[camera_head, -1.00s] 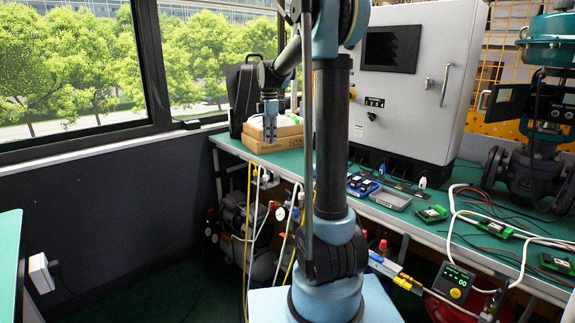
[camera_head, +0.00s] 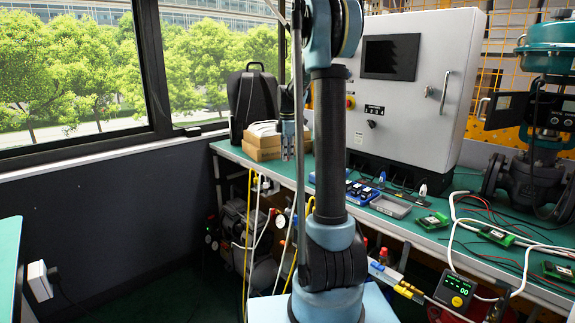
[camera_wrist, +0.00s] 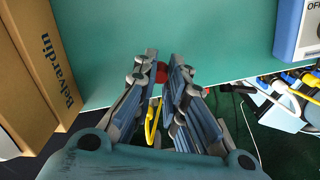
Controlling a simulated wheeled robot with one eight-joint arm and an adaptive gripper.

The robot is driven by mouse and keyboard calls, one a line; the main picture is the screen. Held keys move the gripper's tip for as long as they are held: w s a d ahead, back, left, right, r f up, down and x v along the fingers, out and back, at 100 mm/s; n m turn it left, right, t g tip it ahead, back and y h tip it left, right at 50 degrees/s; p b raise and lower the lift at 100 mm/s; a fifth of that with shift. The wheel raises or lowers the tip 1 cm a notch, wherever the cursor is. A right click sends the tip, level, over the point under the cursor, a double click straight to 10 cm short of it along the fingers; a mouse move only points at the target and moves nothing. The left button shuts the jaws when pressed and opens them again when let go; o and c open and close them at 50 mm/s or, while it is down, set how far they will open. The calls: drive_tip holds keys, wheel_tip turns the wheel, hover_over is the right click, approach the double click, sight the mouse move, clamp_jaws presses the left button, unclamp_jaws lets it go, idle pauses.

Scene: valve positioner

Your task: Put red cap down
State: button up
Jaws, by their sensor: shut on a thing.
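The red cap (camera_wrist: 162,72) shows in the wrist view as a small red piece between my fingertips. My gripper (camera_wrist: 162,68) is shut on it, and the fingers hide most of its sides. Behind the cap lies the green bench top (camera_wrist: 190,40), close to its front edge. In the head view my gripper (camera_head: 288,154) points down by the front edge of the bench, in front of the cardboard box. The cap cannot be made out there. I cannot tell the exact height of the cap above the bench.
Cardboard boxes (camera_wrist: 40,60) lie left of my gripper. A blue and white device (camera_wrist: 297,35) is on the right. Cables and hoses (camera_wrist: 285,88) hang past the bench edge. A black backpack (camera_head: 252,102) stands behind the boxes. Bare bench top lies between boxes and device.

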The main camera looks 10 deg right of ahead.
drive_tip(key=shift+f, duration=1.85)
drive_tip(key=o, duration=0.7)
